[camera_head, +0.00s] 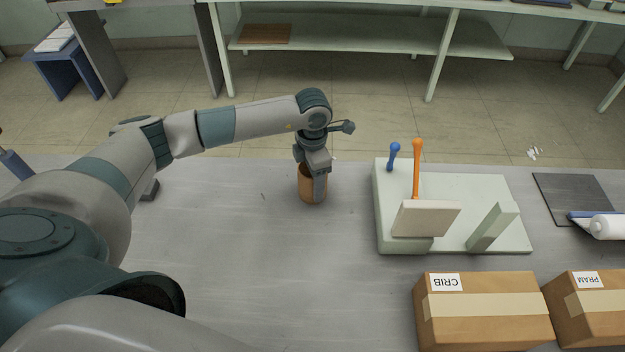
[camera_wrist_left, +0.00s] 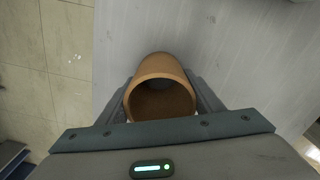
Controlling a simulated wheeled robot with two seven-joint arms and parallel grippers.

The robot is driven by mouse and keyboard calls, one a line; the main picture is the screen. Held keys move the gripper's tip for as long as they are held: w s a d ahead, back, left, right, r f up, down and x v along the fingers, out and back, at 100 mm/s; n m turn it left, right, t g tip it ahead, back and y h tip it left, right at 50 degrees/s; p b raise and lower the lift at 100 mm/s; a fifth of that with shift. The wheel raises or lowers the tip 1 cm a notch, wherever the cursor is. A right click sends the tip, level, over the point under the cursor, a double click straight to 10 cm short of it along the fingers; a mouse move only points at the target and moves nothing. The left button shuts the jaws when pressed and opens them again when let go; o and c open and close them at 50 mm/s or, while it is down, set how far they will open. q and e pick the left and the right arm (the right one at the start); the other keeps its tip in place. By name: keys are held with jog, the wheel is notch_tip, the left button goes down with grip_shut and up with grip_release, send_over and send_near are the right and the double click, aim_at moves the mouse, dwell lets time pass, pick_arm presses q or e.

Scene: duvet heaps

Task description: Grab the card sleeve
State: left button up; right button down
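The card sleeve is a brown, open-topped tube (camera_head: 306,190) standing upright on the grey table, left of the pale board. My left gripper (camera_head: 318,184) is low over it from above, with one finger in front of its right side. In the left wrist view the sleeve's open end (camera_wrist_left: 160,100) faces the camera. The fingers of my left gripper (camera_wrist_left: 163,88) lie along both sides of the tube, very close to it. Whether they press on its wall I cannot tell. My right gripper is not in view.
A pale board (camera_head: 505,240) with a blue peg (camera_head: 393,157), an orange peg (camera_head: 416,165) and upright plates stands to the right. Two cardboard boxes, CRIB (camera_head: 485,312) and PRAM (camera_head: 590,308), sit at front right. A dark mat (camera_head: 570,190) lies far right. The table (camera_head: 250,240) around the sleeve is clear.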

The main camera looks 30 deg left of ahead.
pick_arm(q)
jog(key=shift+r, duration=0.15)
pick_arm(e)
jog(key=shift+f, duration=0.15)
